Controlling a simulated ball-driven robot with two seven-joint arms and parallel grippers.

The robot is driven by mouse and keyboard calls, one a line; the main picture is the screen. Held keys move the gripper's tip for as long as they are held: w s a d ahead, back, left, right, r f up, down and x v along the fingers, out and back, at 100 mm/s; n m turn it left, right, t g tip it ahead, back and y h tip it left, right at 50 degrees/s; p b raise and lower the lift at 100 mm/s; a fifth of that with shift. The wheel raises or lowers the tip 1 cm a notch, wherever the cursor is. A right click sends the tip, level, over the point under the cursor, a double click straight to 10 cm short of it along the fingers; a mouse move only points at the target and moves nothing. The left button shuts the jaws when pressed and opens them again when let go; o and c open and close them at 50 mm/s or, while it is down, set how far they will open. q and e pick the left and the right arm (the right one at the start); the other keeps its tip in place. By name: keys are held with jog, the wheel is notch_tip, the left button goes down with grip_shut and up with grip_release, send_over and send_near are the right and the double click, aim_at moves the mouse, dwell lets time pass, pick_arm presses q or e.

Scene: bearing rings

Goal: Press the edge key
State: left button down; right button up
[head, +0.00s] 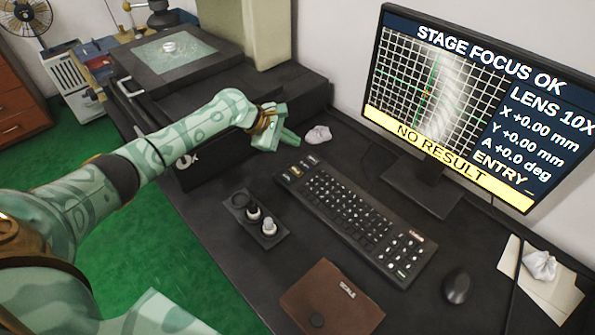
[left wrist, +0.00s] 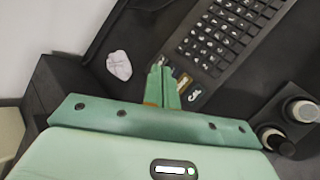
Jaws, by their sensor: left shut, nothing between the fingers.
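The black keyboard (head: 350,215) lies on the dark desk in front of the monitor. Its far-left end has a few larger keys (head: 297,170), some with pale or yellowish faces; their labels are too small to read, so I cannot tell which is the edge key. My left gripper (head: 290,139) is shut and empty, just beyond that end of the keyboard. In the left wrist view my closed fingertips (left wrist: 160,72) show beside the large keys (left wrist: 194,94) and partly cover that end. I cannot tell whether they touch. My right gripper is out of view.
The monitor (head: 440,110) reads "STAGE FOCUS OK", "NO RESULT" and "ENTRY". Crumpled paper (head: 318,134) lies near my gripper. A knob box (head: 254,215), a brown notebook (head: 330,298) and a mouse (head: 457,286) lie around the keyboard.

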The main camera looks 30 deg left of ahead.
pick_arm(q)
jog(key=f+b, duration=0.1)
jog(key=b, duration=0.6)
send_over(292, 172)
notch_tip(292, 172, down, 6)
jog(key=shift+w+r, duration=0.1)
jog(key=shift+f, duration=1.05)
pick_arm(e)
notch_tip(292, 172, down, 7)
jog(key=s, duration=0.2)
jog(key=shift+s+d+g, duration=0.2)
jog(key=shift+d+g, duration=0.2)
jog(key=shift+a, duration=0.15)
pick_arm(q)
jog(key=shift+f, duration=0.15)
jog(key=shift+f, duration=0.25)
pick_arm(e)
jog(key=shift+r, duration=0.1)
